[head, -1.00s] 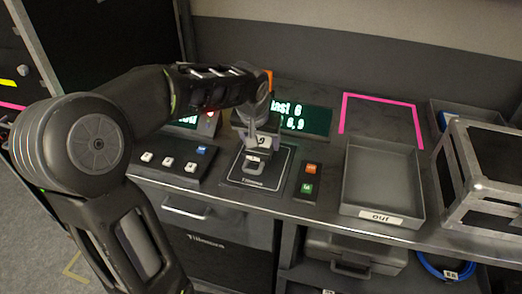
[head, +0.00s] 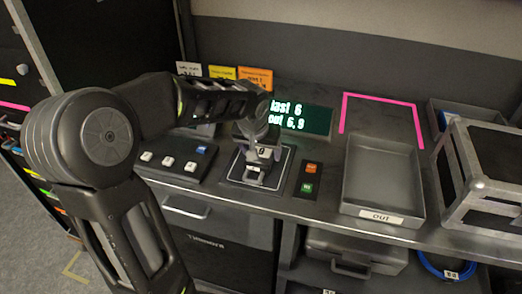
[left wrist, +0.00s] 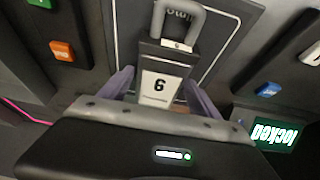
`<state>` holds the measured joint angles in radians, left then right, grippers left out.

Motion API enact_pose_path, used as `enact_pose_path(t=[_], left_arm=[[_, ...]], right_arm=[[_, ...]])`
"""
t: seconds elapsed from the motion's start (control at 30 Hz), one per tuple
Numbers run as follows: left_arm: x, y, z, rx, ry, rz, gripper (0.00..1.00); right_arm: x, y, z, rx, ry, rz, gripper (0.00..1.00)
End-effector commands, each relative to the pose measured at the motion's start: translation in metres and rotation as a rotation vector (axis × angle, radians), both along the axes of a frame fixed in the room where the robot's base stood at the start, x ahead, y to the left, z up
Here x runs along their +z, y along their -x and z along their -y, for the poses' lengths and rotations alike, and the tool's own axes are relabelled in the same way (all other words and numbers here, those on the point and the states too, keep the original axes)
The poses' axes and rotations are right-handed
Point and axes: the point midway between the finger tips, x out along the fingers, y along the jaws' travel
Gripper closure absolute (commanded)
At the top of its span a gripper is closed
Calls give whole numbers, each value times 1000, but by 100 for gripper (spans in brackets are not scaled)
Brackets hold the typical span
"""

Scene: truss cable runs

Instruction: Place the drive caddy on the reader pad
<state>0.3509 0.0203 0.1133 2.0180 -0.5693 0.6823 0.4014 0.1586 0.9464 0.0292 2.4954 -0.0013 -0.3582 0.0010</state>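The drive caddy (head: 255,168), a small dark box with a grey handle and a white label, is over the reader pad (head: 236,176), a dark square with a pale outline. My left gripper (head: 262,142) comes down from above. Its fingers lie on both sides of the caddy, close against it. The pad (left wrist: 228,50) shows around the caddy in the wrist view; I cannot tell whether the caddy touches it. My right gripper is not in view.
A grey tray labelled out (head: 382,178) stands right of an orange and green button strip (head: 308,180). A key panel (head: 180,158) lies left of the pad. A screen (head: 305,118) stands behind. A metal-framed box (head: 485,175) is far right. A pink outline marks bare bench.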

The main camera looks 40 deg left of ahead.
Motion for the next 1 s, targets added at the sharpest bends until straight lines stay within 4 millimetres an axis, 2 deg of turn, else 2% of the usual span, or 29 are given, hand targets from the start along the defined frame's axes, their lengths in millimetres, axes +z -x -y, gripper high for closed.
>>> enact_pose_path(t=[0.13, 0.37, 0.57, 0.77, 1.0], left_arm=[[0, 0, 0, 0, 0, 0, 15], [0, 0, 0, 0, 0, 0, 15], [9, 2, 1, 0, -1, 3, 15], [40, 13, 5, 0, -2, 5, 15], [86, 31, 11, 0, -2, 5, 15]], right_arm=[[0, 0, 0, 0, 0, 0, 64], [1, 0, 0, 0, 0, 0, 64], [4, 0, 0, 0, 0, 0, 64], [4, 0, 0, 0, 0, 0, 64], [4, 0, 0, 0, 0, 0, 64]])
